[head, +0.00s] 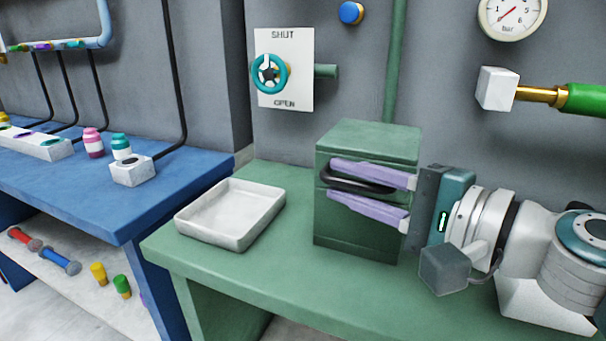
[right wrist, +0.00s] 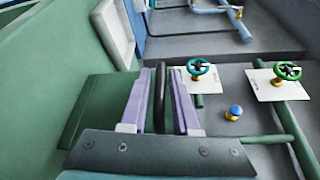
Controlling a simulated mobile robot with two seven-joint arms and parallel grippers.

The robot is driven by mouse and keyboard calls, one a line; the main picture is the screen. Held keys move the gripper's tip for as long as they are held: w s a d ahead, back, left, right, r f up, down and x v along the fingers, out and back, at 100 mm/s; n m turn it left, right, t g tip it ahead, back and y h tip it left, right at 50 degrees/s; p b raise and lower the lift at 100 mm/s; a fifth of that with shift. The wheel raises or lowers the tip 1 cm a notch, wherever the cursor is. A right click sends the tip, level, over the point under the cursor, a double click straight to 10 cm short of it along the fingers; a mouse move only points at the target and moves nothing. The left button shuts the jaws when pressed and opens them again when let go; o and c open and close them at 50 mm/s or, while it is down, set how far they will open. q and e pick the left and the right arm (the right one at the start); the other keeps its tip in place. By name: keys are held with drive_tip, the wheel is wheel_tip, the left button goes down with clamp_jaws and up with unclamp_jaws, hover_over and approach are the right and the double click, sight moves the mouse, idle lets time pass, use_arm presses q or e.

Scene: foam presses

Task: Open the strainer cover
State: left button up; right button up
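The strainer is a green box (head: 368,137) on the green bench, with a black bar handle (head: 347,183) on the side facing me. I take this handled side as its cover; it looks closed. My right gripper (head: 331,181) comes in from the right, its two purple fingers one above and one below the handle. In the right wrist view the handle (right wrist: 159,100) stands between the fingers of my right gripper (right wrist: 164,70), with gaps beside it, so the gripper is open around it. The fingers hide part of the box front. My left gripper is not in view.
A white tray (head: 232,214) stands on the green bench (head: 290,283), left of the box. A teal handwheel (head: 269,74) on a SHUT/OPEN plate, a blue knob (head: 351,13) and a gauge (head: 512,15) are on the wall. A blue bench (head: 95,200) is at left.

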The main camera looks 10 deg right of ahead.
clamp_jaws()
drive_tip(key=shift+f, duration=0.1)
idle(1.0)
